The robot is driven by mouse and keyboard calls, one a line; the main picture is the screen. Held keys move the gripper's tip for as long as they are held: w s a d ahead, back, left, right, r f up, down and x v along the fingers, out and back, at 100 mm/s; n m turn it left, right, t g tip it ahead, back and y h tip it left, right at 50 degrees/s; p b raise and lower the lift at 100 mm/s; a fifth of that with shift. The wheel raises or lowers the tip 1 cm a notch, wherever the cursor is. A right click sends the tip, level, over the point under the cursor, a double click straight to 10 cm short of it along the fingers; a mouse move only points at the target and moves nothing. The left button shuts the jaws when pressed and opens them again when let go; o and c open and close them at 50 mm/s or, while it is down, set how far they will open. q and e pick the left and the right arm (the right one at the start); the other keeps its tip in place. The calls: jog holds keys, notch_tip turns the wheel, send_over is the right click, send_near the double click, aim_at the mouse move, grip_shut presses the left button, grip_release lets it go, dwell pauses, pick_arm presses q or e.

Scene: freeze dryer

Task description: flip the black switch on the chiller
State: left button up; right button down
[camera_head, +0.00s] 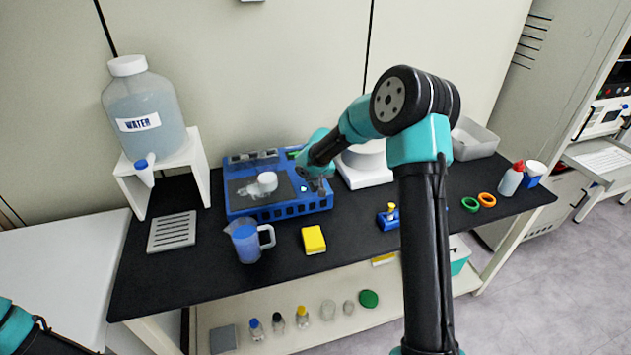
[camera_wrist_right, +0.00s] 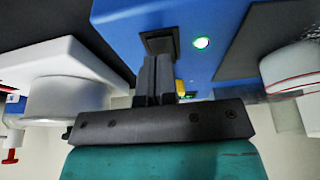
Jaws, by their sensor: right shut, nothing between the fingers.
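The chiller (camera_head: 285,208) is a blue box with a dark grey top, standing on the black bench top. In the right wrist view its blue face (camera_wrist_right: 185,12) fills the top middle. The black switch (camera_wrist_right: 152,42) sits on that face beside a lit green round light (camera_wrist_right: 201,43). My right gripper (camera_wrist_right: 157,58) is shut and empty, its fingertips at the switch and covering part of it. Whether they touch it I cannot tell. In the head view the right gripper (camera_head: 318,186) is at the chiller's right end. My left gripper is out of view.
A white lidded jar (camera_head: 266,181) stands on the chiller. A blue jug (camera_head: 246,241) and yellow sponge (camera_head: 313,240) stand in front. A white device (camera_head: 365,170) is close on the right. A water tank (camera_head: 146,107) stands on a white stand at the left.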

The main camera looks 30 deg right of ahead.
jog(key=d+v, duration=0.1)
jog(key=v, duration=1.2)
jog(key=shift+w+a, duration=0.35)
jog(key=shift+a, duration=0.05)
jog(key=shift+r, duration=0.15)
jog(key=shift+w+r, duration=0.25)
jog(key=shift+w, duration=0.25)
jog(key=x, duration=1.4)
jog(key=shift+s+a+f, duration=0.15)
jog(key=shift+s+a, duration=0.05)
jog(key=shift+s, duration=0.1)
